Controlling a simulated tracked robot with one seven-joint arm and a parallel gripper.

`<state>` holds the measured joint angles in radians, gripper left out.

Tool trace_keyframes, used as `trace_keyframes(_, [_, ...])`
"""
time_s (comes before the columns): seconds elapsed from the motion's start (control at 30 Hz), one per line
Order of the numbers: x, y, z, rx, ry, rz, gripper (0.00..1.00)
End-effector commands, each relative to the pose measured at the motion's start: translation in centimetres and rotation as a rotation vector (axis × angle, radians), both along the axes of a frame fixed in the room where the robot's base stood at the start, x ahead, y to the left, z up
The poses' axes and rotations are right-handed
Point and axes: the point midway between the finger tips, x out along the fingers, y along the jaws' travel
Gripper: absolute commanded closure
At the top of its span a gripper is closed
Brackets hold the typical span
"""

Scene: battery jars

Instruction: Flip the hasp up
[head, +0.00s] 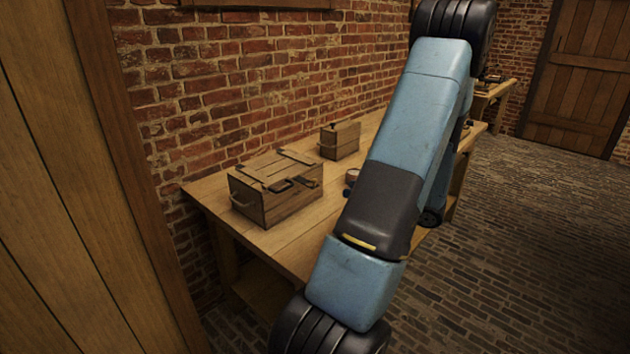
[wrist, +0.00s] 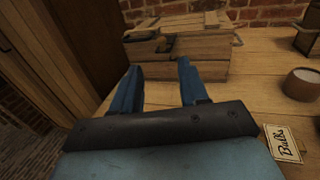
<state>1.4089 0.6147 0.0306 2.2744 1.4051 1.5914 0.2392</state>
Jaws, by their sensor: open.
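A wooden chest (head: 268,208) with a slatted lid stands on the bench. It also shows in the wrist view (wrist: 205,68), just beyond my fingers. Dark metal fittings (head: 281,186) sit at the lid's front edge; they look like the hasp, but are too small to tell how it lies. In the wrist view a dark fitting (wrist: 163,45) shows at the lid edge, above the gap between my fingers. My gripper (wrist: 158,70) is open and empty, its two blue fingers pointing at the chest front. In the head view my arm hides the gripper.
A smaller wooden box (head: 340,141) stands behind the chest on the bench (head: 300,238). A brick wall (head: 215,85) runs behind. A wooden panel (head: 60,200) stands at the left.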

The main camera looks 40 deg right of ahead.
Motion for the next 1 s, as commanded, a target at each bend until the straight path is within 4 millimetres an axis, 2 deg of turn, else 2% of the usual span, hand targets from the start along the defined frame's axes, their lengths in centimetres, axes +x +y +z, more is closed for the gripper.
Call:
trace_keyframes(0.17, [1.0,0.2,-0.1,0.008,-0.004,-0.008,0.56])
trace_keyframes(0.7, [9.6,3.4,-0.1,0.006,-0.002,-0.004,0.56])
trace_keyframes(1.0, [12.5,4.4,-0.1,0.006,-0.002,-0.006,0.56])
